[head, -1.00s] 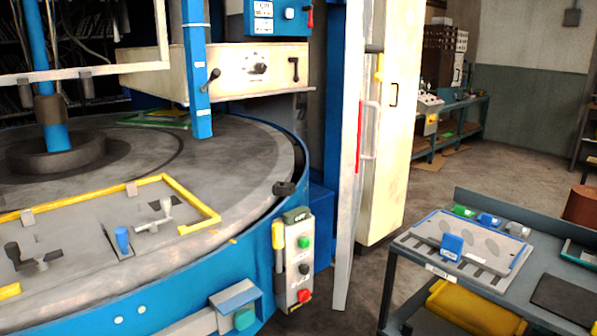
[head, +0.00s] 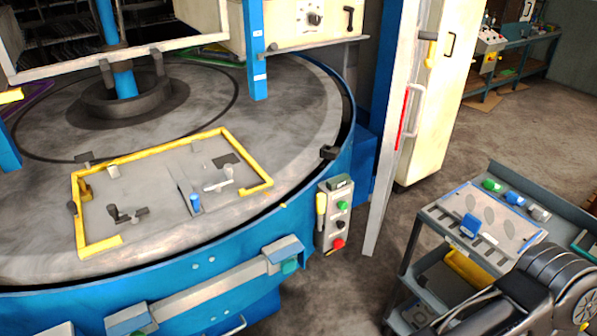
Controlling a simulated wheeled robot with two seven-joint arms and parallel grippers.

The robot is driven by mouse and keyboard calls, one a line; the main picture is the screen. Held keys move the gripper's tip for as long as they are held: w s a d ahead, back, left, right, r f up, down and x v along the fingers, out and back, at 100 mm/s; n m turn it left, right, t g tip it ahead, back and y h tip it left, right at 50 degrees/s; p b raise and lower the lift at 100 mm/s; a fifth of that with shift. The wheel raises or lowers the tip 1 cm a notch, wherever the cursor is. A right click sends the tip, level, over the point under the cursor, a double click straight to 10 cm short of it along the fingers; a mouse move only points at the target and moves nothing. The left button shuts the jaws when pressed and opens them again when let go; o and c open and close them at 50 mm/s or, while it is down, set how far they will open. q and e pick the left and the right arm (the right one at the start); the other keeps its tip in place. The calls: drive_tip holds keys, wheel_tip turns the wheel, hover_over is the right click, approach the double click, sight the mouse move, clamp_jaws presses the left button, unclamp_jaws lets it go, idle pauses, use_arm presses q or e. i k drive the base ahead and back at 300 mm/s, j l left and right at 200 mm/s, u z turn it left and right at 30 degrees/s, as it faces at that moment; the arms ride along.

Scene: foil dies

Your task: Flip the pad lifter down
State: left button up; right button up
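A grey plate (head: 155,200) with a yellow border (head: 82,228) lies on the round grey table of the blue machine. A small blue-handled lever (head: 195,203) stands upright at the front end of a narrow grey strip on this plate; it may be the pad lifter, but I cannot be sure. A dark-knobbed clamp (head: 127,214) sits to its left and a light-handled clamp (head: 220,180) to its right. Neither of my grippers shows. Part of my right arm is at the lower right, far from the plate.
A control box (head: 335,218) with green, black and red buttons hangs on the blue rim right of the plate. A cart (head: 497,205) with a tray stands at the right. The space above the plate looks clear.

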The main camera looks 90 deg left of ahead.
sight(192, 199)
drive_tip(key=l+u, duration=0.1)
drive_tip(key=u, duration=0.4)
drive_tip(key=l+u, duration=0.1)
drive_tip(key=u, duration=0.4)
drive_tip(key=k+u, duration=0.15)
drive_tip(key=u, duration=0.35)
drive_tip(key=l+u, duration=0.1)
drive_tip(key=u, duration=0.35)
drive_tip(key=k+u, duration=0.15)
drive_tip(key=u, duration=0.85)
drive_tip(key=k+j+u, duration=0.1)
drive_tip(key=u, duration=0.4)
